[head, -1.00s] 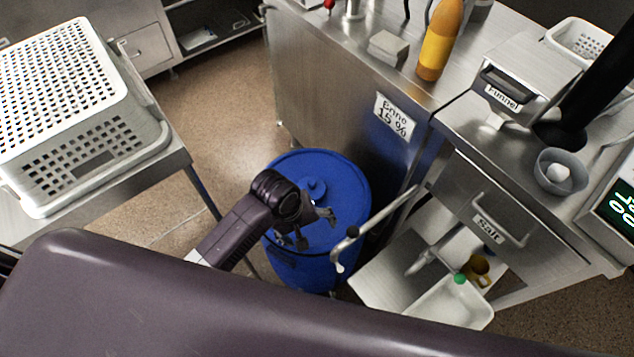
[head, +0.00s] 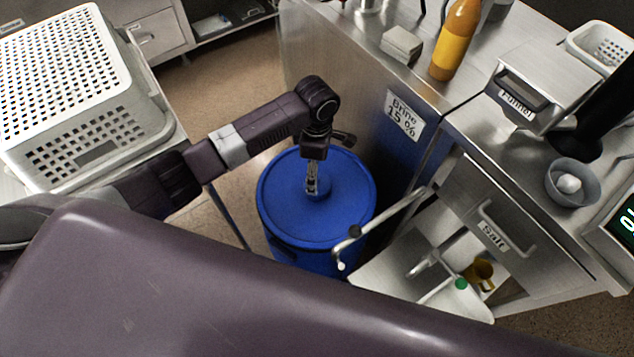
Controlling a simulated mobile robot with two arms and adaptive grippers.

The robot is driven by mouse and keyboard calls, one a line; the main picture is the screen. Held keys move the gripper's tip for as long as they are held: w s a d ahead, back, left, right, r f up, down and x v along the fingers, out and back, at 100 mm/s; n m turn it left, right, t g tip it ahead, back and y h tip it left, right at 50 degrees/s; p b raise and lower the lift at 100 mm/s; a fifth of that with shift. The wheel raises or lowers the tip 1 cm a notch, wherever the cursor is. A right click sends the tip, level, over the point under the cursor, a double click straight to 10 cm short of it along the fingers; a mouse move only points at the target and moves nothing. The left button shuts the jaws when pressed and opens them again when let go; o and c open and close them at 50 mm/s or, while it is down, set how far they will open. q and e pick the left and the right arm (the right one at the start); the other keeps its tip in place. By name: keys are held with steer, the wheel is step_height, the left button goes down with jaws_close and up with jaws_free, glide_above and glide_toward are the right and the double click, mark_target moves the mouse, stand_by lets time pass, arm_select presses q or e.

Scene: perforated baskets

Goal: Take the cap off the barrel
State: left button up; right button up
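The blue barrel (head: 305,258) stands on the floor at the centre, below the steel counter. Its round blue cap (head: 345,215) lies flat on top, with a raised knob (head: 324,190) in the middle. My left gripper (head: 312,190) points down at the knob, its fingers over it and partly hiding it. The fingers look close together, but I cannot tell whether they grip the knob. My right gripper does not show.
White perforated baskets (head: 85,150) sit on a table at left. A salt drawer (head: 490,235) is at right.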

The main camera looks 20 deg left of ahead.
mark_target(324, 182)
arm_select(q)
step_height(324, 182, down, 5)
steer(key=shift+f, duration=0.15)
steer(key=shift+c, duration=0.6)
steer(key=c, duration=1.1)
